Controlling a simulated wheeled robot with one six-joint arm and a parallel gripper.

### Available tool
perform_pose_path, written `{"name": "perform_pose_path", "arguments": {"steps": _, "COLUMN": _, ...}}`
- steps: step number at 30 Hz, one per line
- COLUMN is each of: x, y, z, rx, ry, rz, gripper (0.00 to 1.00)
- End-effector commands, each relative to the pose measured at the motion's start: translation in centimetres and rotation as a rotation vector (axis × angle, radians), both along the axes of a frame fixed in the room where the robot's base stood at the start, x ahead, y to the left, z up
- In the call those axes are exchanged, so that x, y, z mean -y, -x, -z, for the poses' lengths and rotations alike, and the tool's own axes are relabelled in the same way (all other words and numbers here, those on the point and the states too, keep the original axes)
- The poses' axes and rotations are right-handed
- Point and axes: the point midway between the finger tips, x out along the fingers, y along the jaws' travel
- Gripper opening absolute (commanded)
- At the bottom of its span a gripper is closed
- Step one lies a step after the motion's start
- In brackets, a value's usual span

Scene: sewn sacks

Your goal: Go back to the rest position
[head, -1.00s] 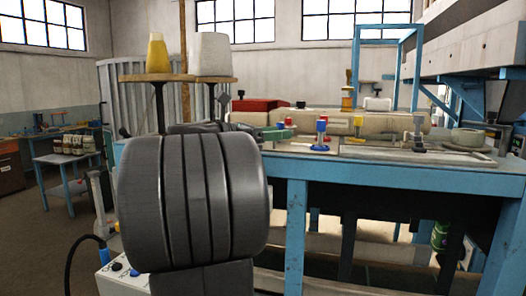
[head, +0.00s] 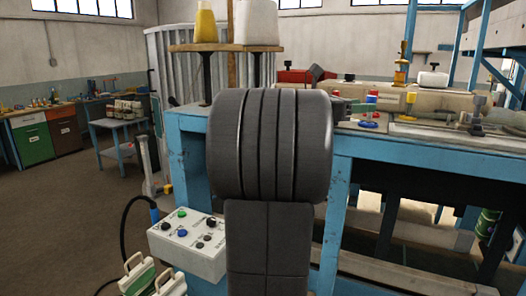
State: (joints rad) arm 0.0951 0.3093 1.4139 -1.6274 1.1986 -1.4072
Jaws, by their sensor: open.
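The large dark grey rounded link of my own arm fills the middle of the head view, with a dark column below it. My gripper is not visible; the arm link blocks part of the view behind it. The blue-framed work table (head: 440,157) stands behind and to the right of the link. No sack can be made out clearly.
A white control box (head: 188,245) with buttons sits low, left of my arm. White-and-green jugs (head: 138,275) stand below it. A blue side table (head: 121,124) holds several jars. Floor at left is clear.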

Motion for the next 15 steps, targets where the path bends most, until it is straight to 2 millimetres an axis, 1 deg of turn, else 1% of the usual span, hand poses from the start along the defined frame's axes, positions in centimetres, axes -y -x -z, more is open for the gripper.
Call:
{"name": "perform_pose_path", "arguments": {"steps": 1, "x": 1.0, "y": -0.2, "z": -0.2, "rx": -0.002, "ry": 0.001, "rz": 0.003, "gripper": 0.48}}
{"name": "perform_pose_path", "arguments": {"steps": 3, "x": 2.2, "y": -0.5, "z": -0.2, "rx": -0.003, "ry": 0.000, "rz": 0.003, "gripper": 0.48}}
{"name": "perform_pose_path", "arguments": {"steps": 7, "x": 3.8, "y": -1.0, "z": -0.1, "rx": -0.002, "ry": 0.000, "rz": 0.002, "gripper": 0.48}}
{"name": "perform_pose_path", "arguments": {"steps": 10, "x": 3.6, "y": -1.1, "z": -1.0, "rx": 0.000, "ry": 0.000, "rz": -0.001, "gripper": 0.48}}
{"name": "perform_pose_path", "arguments": {"steps": 15, "x": 3.6, "y": -1.1, "z": -1.3, "rx": -0.001, "ry": 0.000, "rz": -0.001, "gripper": 0.48}}
